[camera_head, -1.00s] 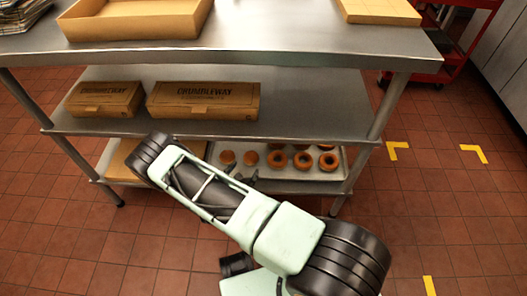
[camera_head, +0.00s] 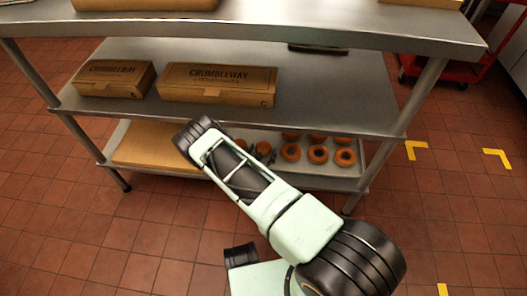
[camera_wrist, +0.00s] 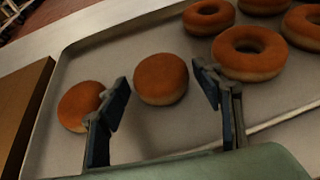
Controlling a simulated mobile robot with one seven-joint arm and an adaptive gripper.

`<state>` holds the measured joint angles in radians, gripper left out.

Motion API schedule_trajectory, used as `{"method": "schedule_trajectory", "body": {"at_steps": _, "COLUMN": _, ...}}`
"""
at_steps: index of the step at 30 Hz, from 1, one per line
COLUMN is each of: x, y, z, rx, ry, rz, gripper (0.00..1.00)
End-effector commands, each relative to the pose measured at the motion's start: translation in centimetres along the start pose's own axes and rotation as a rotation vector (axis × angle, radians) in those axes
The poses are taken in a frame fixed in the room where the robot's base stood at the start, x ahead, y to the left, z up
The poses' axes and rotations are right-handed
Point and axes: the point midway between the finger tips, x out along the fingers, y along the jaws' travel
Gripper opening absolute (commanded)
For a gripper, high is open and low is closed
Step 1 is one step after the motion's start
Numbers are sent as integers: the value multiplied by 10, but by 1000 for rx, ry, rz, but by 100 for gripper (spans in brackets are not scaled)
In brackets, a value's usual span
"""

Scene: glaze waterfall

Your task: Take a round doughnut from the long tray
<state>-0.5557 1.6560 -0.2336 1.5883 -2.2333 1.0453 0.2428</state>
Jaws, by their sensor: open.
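The long tray (camera_head: 325,171) lies on the bottom shelf at the right; its pale surface also fills much of the wrist view (camera_wrist: 110,55). Two round doughnuts without holes are at its left end: one (camera_wrist: 162,78) appears between my fingers in the wrist view, the other (camera_wrist: 80,106) is partly behind the left finger. Ring doughnuts (camera_wrist: 250,52) lie to the right. In the head view, ring doughnuts (camera_head: 317,155) show on the tray, and the round ones are partly blocked by my arm. My gripper (camera_wrist: 163,88) is open and empty; whether it touches a doughnut I cannot tell.
Two brown boxes (camera_head: 114,77) (camera_head: 218,84) stand on the middle shelf above. A flat tan box or board (camera_head: 150,145) lies left of the tray. The shelf leg (camera_head: 400,125) stands to the right.

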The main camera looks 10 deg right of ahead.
Motion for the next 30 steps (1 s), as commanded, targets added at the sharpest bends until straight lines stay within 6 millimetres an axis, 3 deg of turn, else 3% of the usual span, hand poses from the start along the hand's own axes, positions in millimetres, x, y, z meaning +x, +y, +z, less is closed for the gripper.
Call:
{"method": "schedule_trajectory", "body": {"at_steps": 3, "x": 17, "y": -1, "z": -2, "rx": 2, "ry": -1, "rz": -2, "gripper": 60}}
{"method": "schedule_trajectory", "body": {"at_steps": 10, "x": 19, "y": 0, "z": 0, "rx": 1, "ry": 0, "rz": -1, "gripper": 60}}
{"method": "schedule_trajectory", "body": {"at_steps": 20, "x": 19, "y": 0, "z": 0, "rx": 1, "ry": 0, "rz": -1, "gripper": 25}}
{"method": "schedule_trajectory", "body": {"at_steps": 30, "x": 16, "y": 0, "z": 6, "rx": 1, "ry": -1, "rz": -1, "gripper": 25}}
